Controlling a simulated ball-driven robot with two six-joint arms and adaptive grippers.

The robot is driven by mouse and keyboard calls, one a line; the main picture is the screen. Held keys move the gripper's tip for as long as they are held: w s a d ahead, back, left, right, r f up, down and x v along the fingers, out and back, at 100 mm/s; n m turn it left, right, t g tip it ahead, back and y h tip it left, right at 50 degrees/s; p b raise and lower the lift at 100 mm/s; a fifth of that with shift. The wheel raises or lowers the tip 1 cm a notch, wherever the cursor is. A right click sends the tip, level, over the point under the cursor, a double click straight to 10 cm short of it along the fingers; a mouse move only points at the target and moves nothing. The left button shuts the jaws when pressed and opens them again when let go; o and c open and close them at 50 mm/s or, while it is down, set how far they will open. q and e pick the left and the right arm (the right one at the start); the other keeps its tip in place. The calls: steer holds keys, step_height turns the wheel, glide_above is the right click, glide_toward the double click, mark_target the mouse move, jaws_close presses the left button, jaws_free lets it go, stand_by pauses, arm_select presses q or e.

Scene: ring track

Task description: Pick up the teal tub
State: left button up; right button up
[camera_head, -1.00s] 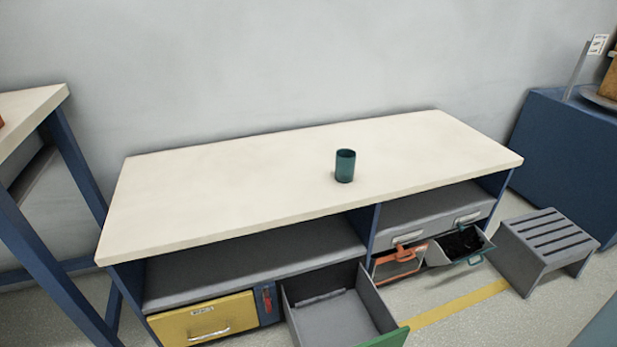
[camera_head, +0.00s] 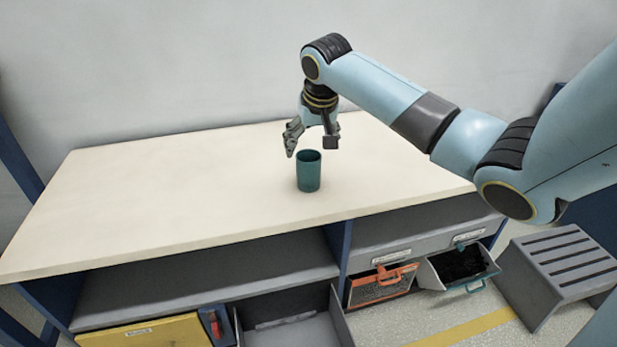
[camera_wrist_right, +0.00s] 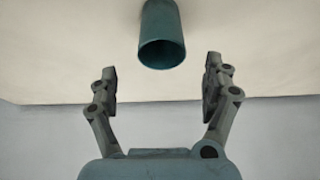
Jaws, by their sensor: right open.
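The teal tub (camera_head: 309,172) stands upright on the cream bench top, an open-topped cylinder. My right gripper (camera_head: 311,149) hangs over the bench just above and behind the tub, pointing down. Its fingers are open and hold nothing. In the right wrist view the tub (camera_wrist_right: 162,30) shows beyond the fingertips, near the middle between them, and the open right gripper (camera_wrist_right: 161,75) does not touch it. My left gripper is not in view.
The bench top (camera_head: 150,190) is otherwise clear. Below it are a yellow drawer (camera_head: 150,333), a pulled-out grey drawer (camera_head: 290,333), an orange-framed bin (camera_head: 380,287) and a tilted bin with dark contents (camera_head: 460,268). A grey step stool (camera_head: 565,262) stands at the right.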

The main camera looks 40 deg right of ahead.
mark_target(310, 158)
steer(key=b+x, duration=0.2)
steer(key=x, duration=0.3)
steer(key=shift+s+f, duration=0.1)
steer(key=shift+f, duration=0.4)
steer(key=b+x, duration=0.3)
steer(key=x, duration=0.1)
steer(key=shift+a+f, duration=0.1)
steer(key=shift+f, duration=0.15)
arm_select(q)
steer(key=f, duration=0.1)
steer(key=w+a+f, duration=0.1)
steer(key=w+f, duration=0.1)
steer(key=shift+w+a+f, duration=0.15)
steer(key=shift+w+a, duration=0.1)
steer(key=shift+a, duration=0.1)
arm_select(e)
steer(key=shift+r, duration=0.1)
steer(key=shift+c, duration=0.3)
steer(key=c, duration=1.2)
